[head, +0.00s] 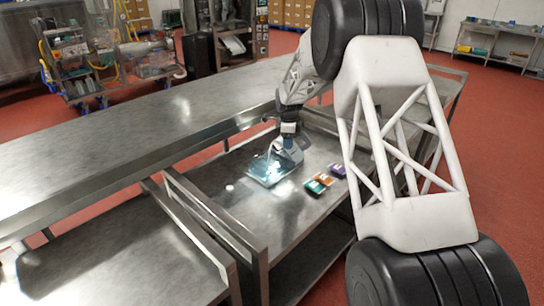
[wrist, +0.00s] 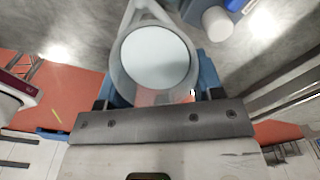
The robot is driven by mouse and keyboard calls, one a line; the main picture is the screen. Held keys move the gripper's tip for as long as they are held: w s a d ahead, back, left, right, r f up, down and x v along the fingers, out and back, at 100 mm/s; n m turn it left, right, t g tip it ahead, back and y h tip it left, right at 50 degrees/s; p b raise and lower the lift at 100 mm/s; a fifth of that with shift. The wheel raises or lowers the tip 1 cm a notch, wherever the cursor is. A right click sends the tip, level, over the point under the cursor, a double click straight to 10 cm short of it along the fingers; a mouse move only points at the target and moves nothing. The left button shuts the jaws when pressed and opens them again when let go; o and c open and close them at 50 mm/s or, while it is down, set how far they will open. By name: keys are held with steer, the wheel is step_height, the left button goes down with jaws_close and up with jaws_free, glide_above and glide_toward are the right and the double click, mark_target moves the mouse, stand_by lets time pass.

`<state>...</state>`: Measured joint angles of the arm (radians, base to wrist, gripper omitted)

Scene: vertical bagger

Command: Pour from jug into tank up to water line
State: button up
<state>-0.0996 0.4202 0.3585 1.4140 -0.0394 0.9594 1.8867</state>
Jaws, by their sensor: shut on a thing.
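My gripper (head: 289,138) is low over the steel cart, its blue fingers on either side of a translucent pale jug (wrist: 184,78) in the wrist view. It is shut on the jug. The jug's round opening faces the wrist camera and shows a smooth, pale disc inside; I cannot tell the liquid level. In the head view the jug shows small and grey-blue under the gripper. A clear, shiny, box-like thing (head: 262,174), perhaps the tank, lies just below and left of it. Its water line cannot be made out. I cannot tell whether jug and box touch.
Small orange-green packs (head: 318,184) and a purple pack (head: 338,170) lie on the cart to the right. A long steel counter (head: 120,150) runs along the left, above the cart. The cart top (head: 240,215) is bare toward the front. A white-capped thing (wrist: 217,23) shows in the wrist view.

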steer(key=shift+a+f+g+h, duration=0.1)
steer(key=shift+a+g+h, duration=0.05)
steer(key=shift+h, duration=0.55)
steer(key=shift+a+g+h, duration=0.1)
steer(key=shift+g+h, duration=0.05)
steer(key=shift+h, duration=0.55)
stand_by(0.7)
steer(key=shift+w+a+r+h, duration=0.1)
steer(key=shift+a+r+h, duration=0.15)
steer(key=shift+h, duration=0.55)
stand_by(1.6)
steer(key=shift+f, duration=0.1)
steer(key=shift+d+f+y, duration=0.15)
steer(key=shift+f+y, duration=0.05)
steer(key=shift+y, duration=0.4)
steer(key=shift+d+f+y, duration=0.15)
steer(key=shift+y, duration=0.45)
steer(key=shift+d, duration=0.15)
steer(key=shift+d+f+y, duration=0.1)
steer(key=shift+f+y, duration=0.05)
steer(key=shift+y, duration=1.25)
steer(key=shift+t, duration=0.4)
steer(key=shift+r+y, duration=0.6)
steer(key=shift+r, duration=0.05)
steer(key=shift+r, duration=0.15)
